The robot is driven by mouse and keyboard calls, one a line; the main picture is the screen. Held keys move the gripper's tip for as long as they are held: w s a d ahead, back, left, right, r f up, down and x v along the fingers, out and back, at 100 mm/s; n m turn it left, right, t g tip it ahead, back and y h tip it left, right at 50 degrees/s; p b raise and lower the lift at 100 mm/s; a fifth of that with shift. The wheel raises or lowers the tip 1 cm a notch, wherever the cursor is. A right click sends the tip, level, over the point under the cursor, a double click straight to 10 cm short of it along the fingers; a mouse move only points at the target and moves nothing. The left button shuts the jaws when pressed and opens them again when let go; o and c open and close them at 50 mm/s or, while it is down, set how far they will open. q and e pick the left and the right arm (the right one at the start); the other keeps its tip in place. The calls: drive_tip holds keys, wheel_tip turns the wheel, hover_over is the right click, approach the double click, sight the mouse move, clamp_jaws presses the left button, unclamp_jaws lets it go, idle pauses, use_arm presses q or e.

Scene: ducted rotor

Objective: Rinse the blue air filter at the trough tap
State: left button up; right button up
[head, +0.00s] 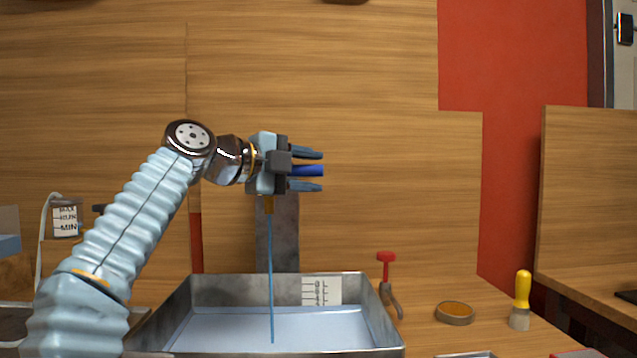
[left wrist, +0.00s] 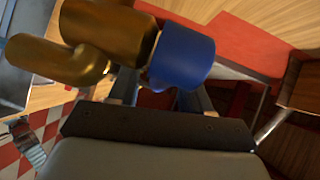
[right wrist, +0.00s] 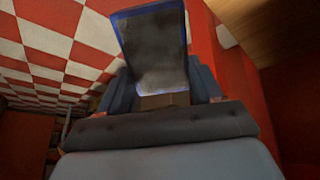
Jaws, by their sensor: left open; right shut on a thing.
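The blue air filter (right wrist: 152,50) shows in the right wrist view, with a blue frame and a dark grey face. My right gripper (right wrist: 160,92) is shut on its lower end; neither shows in the head view. The metal trough (head: 180,312) holds pale blue water. A thin blue stream (head: 271,270) falls into it from the tap's brass spout (head: 268,205). My left gripper (head: 307,170) is open at the tap, its fingers above and below the blue tap handle (head: 309,171). The handle and brass body (left wrist: 108,35) also show in the left wrist view; contact is unclear.
A jar (head: 66,218) with a level label stands at the left. A wooden panel (head: 350,190) rises behind the trough.

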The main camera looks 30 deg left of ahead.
use_arm(q)
drive_tip(key=b+v, duration=0.1)
drive_tip(key=v, duration=1)
drive_tip(key=shift+s, duration=0.35)
use_arm(e)
drive_tip(key=shift+f, duration=0.7)
use_arm(q)
drive_tip(key=shift+a+r, duration=0.1)
drive_tip(key=shift+r, duration=0.1)
